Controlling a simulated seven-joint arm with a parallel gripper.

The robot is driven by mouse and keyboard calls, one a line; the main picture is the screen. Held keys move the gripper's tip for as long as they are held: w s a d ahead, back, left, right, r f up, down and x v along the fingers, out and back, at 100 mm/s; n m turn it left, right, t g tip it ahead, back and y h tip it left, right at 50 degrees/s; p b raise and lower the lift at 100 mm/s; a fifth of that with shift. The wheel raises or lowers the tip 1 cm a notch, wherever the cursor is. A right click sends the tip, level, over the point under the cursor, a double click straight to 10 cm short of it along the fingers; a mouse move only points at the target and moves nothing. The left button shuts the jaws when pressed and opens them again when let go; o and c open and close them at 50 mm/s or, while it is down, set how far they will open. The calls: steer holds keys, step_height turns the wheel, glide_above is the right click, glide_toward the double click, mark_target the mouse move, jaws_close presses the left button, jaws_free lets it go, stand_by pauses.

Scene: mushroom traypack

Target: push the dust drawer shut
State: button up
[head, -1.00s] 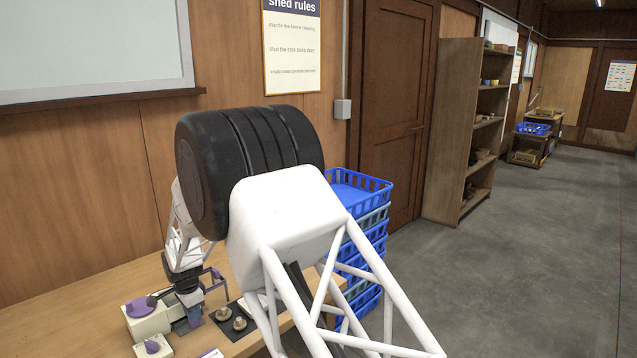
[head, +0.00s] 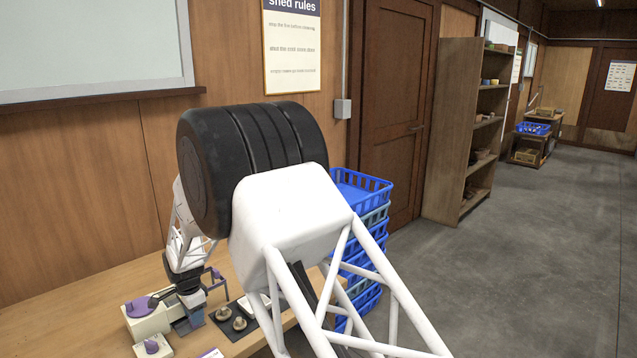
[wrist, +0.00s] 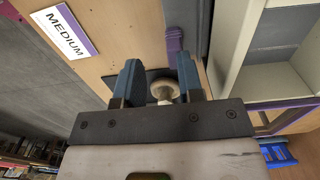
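My gripper (head: 187,326) is low over the bench, just right of a cream box with a purple disc (head: 138,307). In the wrist view its two blue fingers (wrist: 160,75) stand apart with a clear gap. A pale mushroom (wrist: 164,88) shows between them; I cannot tell its distance from the fingertips. An open pale grey-white compartment (wrist: 236,82) with a purple strip along its edge is at the right of the wrist view. I cannot tell whether it is the dust drawer; no drawer shows clearly in the head view, and my arm hides part of the bench.
A black tray (head: 238,332) with mushrooms lies right of my gripper on the wooden bench (head: 95,298). A small cream box with a purple knob (head: 152,346) is at the front. Stacked blue crates (head: 372,190) stand beyond the bench. A MEDIUM label (wrist: 65,32) shows in the wrist view.

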steer(key=shift+r, duration=0.75)
steer(key=shift+r, duration=0.1)
steer(key=shift+w+d+r, duration=0.1)
steer(key=shift+d+r, duration=0.1)
steer(key=shift+r, duration=0.1)
steer(key=s+d+r+n, duration=0.1)
steer(key=s+d+r, duration=0.2)
steer(key=d+r, duration=0.65)
steer(key=s+d+r+n+t, duration=0.15)
steer(key=s+d+r, duration=0.35)
steer(key=d, duration=0.7)
steer(key=s+d+r+n, duration=0.2)
steer(key=d+r, duration=0.6)
steer(key=d, duration=0.2)
steer(key=s+d+r+n, duration=0.2)
steer(key=s+d+r, duration=0.3)
steer(key=s+d, duration=0.9)
steer(key=s+d+n, duration=0.1)
steer(key=s+d, duration=0.3)
steer(key=s, duration=0.5)
steer(key=s+d+f+n+t, duration=0.1)
steer(key=s+d, duration=0.4)
steer(key=s, duration=0.4)
steer(key=shift+d+f, duration=0.15)
